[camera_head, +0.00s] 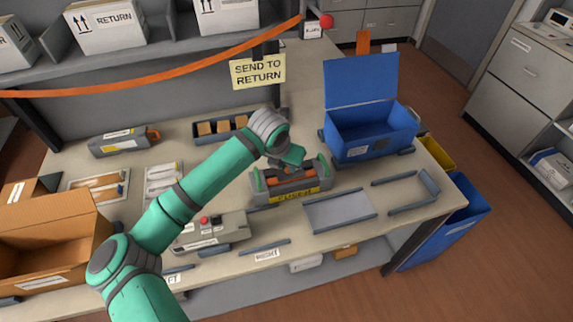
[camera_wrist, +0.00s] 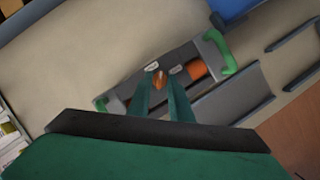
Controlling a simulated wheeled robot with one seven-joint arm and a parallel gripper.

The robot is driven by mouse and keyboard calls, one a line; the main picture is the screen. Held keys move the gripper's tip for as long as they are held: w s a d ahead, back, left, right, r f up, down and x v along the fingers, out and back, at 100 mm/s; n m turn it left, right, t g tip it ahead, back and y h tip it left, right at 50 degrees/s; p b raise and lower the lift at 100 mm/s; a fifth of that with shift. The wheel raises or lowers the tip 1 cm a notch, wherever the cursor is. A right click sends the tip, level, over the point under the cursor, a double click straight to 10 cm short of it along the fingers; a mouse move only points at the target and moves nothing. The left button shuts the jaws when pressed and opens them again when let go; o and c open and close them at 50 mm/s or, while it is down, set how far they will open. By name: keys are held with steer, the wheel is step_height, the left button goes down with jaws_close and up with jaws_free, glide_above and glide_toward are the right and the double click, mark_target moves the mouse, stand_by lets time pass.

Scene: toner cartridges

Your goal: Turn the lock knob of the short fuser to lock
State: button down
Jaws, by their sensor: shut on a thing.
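The short fuser (camera_head: 291,196) is a grey unit with green end handles and a yellow FUSER label, lying on the table at centre. It also fills the middle of the wrist view (camera_wrist: 118,100), with an orange roller showing. Its small orange lock knob (camera_wrist: 159,82) sits between the fingertips of my gripper (camera_wrist: 163,79). My gripper is shut on the knob, pointing down at the fuser's top. In the head view my gripper (camera_head: 288,171) and wrist hide the knob. Small pale labels lie beside the knob, too small to read.
An open blue bin (camera_head: 372,137) stands close behind the fuser to the right. A flat grey plate (camera_head: 340,211) lies to its right, and a grey device with a red button (camera_head: 212,232) to its left. An open cardboard box (camera_head: 50,247) is at far left.

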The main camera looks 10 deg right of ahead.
steer(key=shift+m, duration=0.4)
steer(key=m, duration=0.1)
steer(key=m+g, duration=0.1)
steer(key=m+h, duration=0.1)
steer(key=shift+w+a+m, duration=0.15)
steer(key=shift+w+m, duration=0.1)
steer(key=shift+m, duration=0.05)
steer(key=m+g, duration=0.1)
steer(key=m, duration=0.1)
steer(key=m+g, duration=0.1)
steer(key=m, duration=0.2)
steer(key=shift+w+m+h, duration=0.15)
steer(key=shift+m+h, duration=0.15)
steer(key=shift+h, duration=0.1)
steer(key=shift+g, duration=0.3)
steer(key=c, duration=1.7)
jaws_free()
steer(key=shift+o, duration=0.2)
steer(key=shift+a+r, duration=0.1)
steer(key=shift+r, duration=0.05)
steer(key=v, duration=1)
steer(key=shift+r, duration=0.3)
